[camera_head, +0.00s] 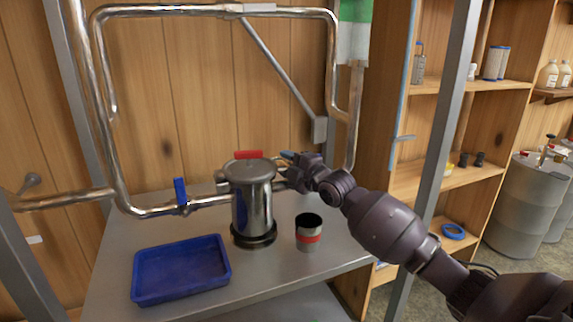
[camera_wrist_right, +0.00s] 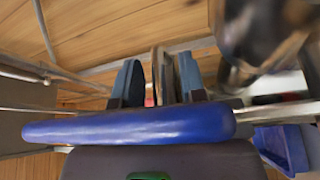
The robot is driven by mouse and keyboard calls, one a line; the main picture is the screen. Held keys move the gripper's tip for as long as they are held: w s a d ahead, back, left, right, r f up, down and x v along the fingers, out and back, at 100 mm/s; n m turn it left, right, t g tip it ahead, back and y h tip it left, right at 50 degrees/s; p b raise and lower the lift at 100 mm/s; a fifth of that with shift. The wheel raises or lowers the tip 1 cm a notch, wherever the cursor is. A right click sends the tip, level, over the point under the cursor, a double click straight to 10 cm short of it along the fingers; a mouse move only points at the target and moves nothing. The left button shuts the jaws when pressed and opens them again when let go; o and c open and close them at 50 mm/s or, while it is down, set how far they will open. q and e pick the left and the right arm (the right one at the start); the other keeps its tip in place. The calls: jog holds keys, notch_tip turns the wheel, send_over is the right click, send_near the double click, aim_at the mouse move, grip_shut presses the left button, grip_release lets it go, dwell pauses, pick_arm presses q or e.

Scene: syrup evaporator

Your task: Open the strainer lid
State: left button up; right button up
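The strainer (camera_head: 252,205) is an upright shiny steel cylinder standing on the steel table. Its grey lid (camera_head: 252,171) lies flat across the top and looks closed, with a red handle (camera_head: 248,154) at the back edge. My right gripper (camera_head: 290,161) is just to the right of the lid, at about its height. In the right wrist view its two fingers (camera_wrist_right: 158,85) stand apart, with a thin upright edge and a bit of red visible between them. I cannot tell whether they touch anything. A blue bar (camera_wrist_right: 130,125) crosses in front of the wrist camera. My left gripper is out of view.
A blue tray (camera_head: 150,289) lies on the table at front left. Pipes (camera_head: 150,210) run behind, with a blue valve handle (camera_head: 181,190). Shelves (camera_head: 478,87) stand at right.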

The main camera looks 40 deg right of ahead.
grip_shut()
dwell(0.3)
